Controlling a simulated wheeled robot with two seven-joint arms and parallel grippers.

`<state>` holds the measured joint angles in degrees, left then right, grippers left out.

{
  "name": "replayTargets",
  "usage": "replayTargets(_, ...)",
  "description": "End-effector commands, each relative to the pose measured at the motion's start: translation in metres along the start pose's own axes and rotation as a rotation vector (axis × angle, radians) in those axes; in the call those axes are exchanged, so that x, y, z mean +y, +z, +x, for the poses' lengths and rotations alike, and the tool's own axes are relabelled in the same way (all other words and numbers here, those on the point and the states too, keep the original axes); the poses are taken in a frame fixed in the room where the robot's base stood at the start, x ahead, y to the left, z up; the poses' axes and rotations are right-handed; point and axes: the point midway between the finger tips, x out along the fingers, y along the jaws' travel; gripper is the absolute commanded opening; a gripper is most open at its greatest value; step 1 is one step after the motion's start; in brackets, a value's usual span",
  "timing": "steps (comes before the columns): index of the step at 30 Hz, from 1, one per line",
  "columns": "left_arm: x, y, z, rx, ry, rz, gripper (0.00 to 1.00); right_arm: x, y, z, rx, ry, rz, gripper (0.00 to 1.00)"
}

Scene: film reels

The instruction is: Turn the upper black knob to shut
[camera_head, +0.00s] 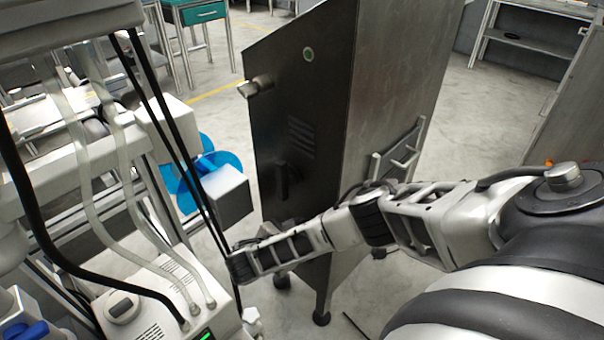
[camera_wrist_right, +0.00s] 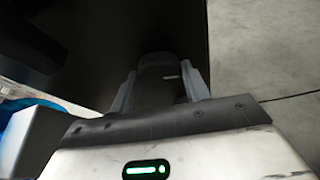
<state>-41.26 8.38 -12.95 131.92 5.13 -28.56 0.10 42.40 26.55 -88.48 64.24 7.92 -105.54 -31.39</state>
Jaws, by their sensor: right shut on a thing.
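A dark metal cabinet (camera_head: 265,125) stands in the middle of the head view. A black knob-like handle (camera_head: 284,180) sits on its dark front, below some vent slots. My right arm reaches across from the right, low in front of the cabinet; its fingers cannot be made out in the head view. In the right wrist view, my right gripper (camera_wrist_right: 162,82) has its two grey fingers on either side of a black knob (camera_wrist_right: 160,70), against a dark panel. Whether this is the handle seen from the head cannot be told, nor can its turn angle. My left gripper is not in view.
A grey box (camera_head: 230,193) with a blue thing (camera_head: 180,180) behind it stands left of the cabinet. White equipment with hoses (camera_head: 75,180) fills the left. A light metal latch (camera_head: 256,86) juts from the cabinet front. Floor (camera_head: 470,125) is open to the right.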

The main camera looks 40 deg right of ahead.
Motion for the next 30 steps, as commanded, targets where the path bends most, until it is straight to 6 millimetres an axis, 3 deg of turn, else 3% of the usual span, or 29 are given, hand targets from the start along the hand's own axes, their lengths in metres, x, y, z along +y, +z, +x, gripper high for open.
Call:
replayTargets(2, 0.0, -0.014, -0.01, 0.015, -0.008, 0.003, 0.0, -0.003, 0.003, -0.003, 0.003, 0.024, 0.063, 0.24)
replayTargets(8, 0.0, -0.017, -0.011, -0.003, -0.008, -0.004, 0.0, -0.004, 0.001, -0.002, 0.003, 0.097, 0.24, 0.24)
replayTargets(30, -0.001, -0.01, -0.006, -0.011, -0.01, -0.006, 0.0, -0.007, -0.007, 0.001, 0.003, 0.361, 0.879, 0.24)
